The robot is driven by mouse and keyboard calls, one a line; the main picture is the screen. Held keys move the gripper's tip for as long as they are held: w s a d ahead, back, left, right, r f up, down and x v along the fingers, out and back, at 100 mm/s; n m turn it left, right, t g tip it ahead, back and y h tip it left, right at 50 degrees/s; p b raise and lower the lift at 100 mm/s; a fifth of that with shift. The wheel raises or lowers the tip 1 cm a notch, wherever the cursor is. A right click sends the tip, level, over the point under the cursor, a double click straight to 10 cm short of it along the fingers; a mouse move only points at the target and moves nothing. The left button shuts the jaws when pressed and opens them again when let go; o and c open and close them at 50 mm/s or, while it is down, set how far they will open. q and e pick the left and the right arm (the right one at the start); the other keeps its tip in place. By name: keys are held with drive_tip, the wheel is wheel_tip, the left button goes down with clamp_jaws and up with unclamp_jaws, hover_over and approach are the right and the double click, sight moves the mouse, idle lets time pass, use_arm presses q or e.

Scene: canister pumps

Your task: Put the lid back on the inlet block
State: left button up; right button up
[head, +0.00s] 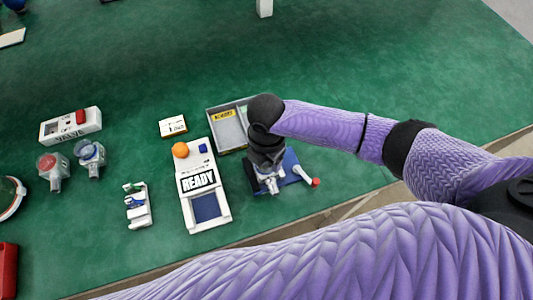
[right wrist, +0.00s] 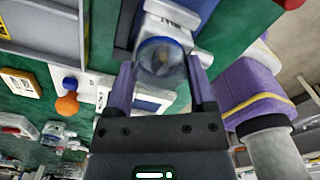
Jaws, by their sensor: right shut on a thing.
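My right gripper (head: 268,180) points down over a blue base (head: 291,168) near the table's front edge. In the right wrist view its two fingers close on a clear round part with a blue rim (right wrist: 160,60). I cannot tell for sure whether this part is the lid. A white labelled block (right wrist: 172,14) shows just beyond it, perhaps the inlet block; the label is too small to read. The gripper hides most of this spot in the head view, and contact between part and block cannot be told. My left gripper is not in view.
A white READY console (head: 217,216) with an orange ball (head: 180,149) stands left of the gripper. A grey tray (head: 226,134) lies behind. A red-tipped lever (head: 305,175) sticks out right. A VALVE box (head: 60,129) and two clear canisters (head: 88,155) stand far left. The back is largely clear.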

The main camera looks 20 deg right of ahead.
idle(0.3)
drive_tip(key=o, duration=1.1)
drive_tip(key=shift+o, duration=0.2)
wheel_tip(320, 180, up, 2)
drive_tip(key=p, duration=0.2)
drive_tip(key=shift+r+p, duration=0.25)
drive_tip(key=shift+p, duration=0.1)
wheel_tip(320, 180, up, 2)
drive_tip(key=p, duration=0.2)
drive_tip(key=shift+r+p, duration=0.25)
drive_tip(key=shift+p, duration=0.15)
wheel_tip(320, 180, up, 2)
drive_tip(key=shift+r+p, duration=0.1)
drive_tip(key=shift+p, duration=1.1)
